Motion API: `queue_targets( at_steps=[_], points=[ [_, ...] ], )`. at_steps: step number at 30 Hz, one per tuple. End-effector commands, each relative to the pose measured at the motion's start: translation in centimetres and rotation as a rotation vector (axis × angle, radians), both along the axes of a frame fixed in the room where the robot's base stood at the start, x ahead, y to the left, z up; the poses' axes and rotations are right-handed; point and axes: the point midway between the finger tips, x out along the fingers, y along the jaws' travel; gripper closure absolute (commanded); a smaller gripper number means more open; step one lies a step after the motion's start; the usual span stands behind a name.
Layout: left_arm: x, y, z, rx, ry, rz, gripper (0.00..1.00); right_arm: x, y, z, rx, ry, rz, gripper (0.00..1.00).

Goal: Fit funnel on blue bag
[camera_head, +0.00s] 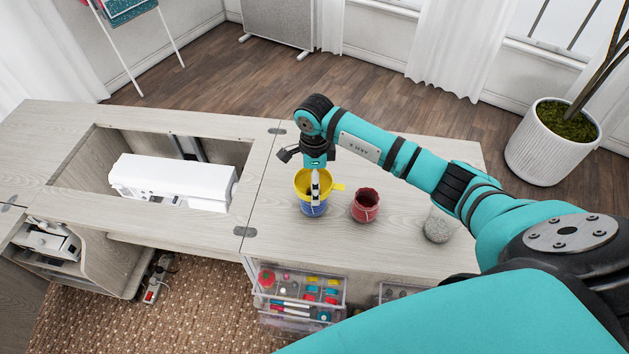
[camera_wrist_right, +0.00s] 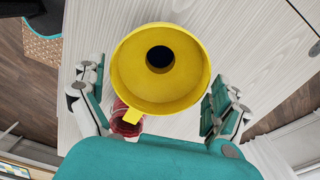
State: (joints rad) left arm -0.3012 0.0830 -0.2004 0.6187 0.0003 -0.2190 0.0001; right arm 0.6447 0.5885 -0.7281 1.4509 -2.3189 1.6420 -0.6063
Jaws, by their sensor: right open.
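The yellow funnel (camera_head: 301,181) sits at the mouth of the blue bag (camera_head: 312,209) on the cabinet top, with its tab pointing right. My right gripper (camera_head: 316,185) points down over the funnel. In the right wrist view the funnel (camera_wrist_right: 160,70) looks level, its dark hole facing the camera. The open fingers of my right gripper (camera_wrist_right: 158,103) stand on either side of it, with gaps between them and the rim. The funnel hides the blue bag in that view, and how deep the spout sits is hidden. My left gripper is not in view.
A red bag (camera_head: 365,205) stands just right of the blue bag. A grey-filled clear bag (camera_head: 438,225) stands farther right, near my arm. A white sewing machine (camera_head: 172,181) lies in the cabinet recess at left. An open drawer of supplies (camera_head: 300,292) is below the front edge.

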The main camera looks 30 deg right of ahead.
Motion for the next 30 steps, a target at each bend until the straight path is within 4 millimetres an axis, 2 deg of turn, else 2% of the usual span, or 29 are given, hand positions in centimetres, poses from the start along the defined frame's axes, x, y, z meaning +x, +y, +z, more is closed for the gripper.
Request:
queue_targets(
  at_steps=[9, 15, 20, 30],
  points=[
    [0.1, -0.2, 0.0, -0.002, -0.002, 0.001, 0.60, 0.1, -0.1, 6.8, -0.001, -0.005, 0.000, 0.00],
    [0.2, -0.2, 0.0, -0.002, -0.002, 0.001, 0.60, 0.0, 0.0, 9.8, -0.001, -0.002, 0.000, 0.00],
    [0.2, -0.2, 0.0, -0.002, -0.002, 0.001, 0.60, 0.0, 0.0, 10.7, -0.001, 0.000, 0.000, 0.00],
    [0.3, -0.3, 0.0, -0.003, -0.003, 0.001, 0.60, 0.0, 0.0, 10.8, -0.001, 0.000, 0.000, 0.00]
  ],
)
